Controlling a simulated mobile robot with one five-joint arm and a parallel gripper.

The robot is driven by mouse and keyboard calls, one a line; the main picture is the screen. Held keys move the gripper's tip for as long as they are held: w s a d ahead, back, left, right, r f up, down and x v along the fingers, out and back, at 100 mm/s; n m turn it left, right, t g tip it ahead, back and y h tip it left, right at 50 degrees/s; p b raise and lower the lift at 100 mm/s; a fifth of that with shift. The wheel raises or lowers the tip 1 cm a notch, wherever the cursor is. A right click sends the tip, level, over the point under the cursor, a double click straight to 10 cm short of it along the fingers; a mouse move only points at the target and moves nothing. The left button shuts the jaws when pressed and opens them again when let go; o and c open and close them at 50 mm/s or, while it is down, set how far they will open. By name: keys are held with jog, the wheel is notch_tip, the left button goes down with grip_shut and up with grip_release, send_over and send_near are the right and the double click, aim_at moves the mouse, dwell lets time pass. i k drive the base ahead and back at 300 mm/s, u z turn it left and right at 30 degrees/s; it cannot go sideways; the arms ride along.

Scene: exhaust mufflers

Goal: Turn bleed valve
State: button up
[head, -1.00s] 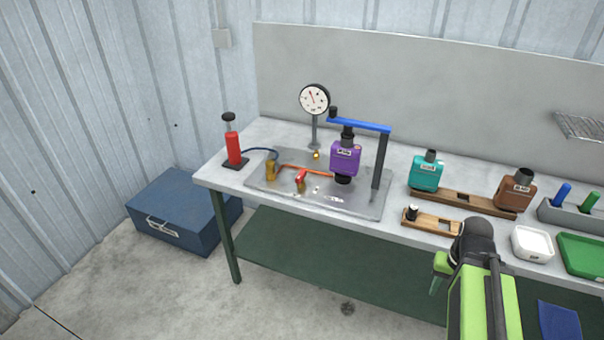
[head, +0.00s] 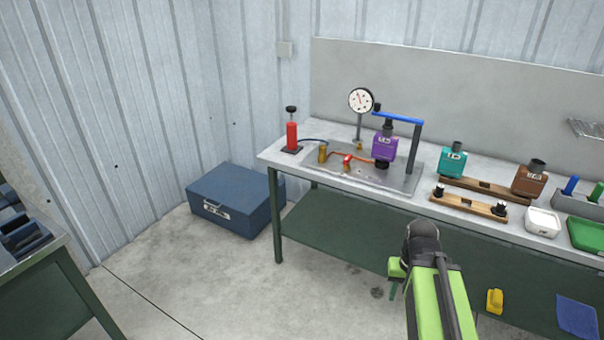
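A small red-handled valve (head: 348,161) sits on the orange-red pipe of a metal test plate (head: 405,181) on the bench. A brass fitting (head: 323,154) stands left of it and a small brass part (head: 358,146) behind it; I cannot tell which is the bleed valve. A round gauge (head: 361,100) stands behind on a post. A purple muffler (head: 385,147) sits under a blue clamp arm (head: 398,118). A red hand pump (head: 292,133) stands at the bench's left end.
Teal (head: 453,162) and brown (head: 529,179) mufflers stand on a wooden rack, with a white box (head: 542,222) nearby. A blue chest (head: 237,201) sits on the floor left of the bench. Another green table (head: 54,290) is at lower left. The floor between is clear.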

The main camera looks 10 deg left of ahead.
aim_at(349, 159)
jog(key=z, duration=0.05)
jog(key=k, duration=0.35)
jog(key=z, duration=0.2)
jog(key=i, duration=1.75)
jog(key=u, duration=0.8)
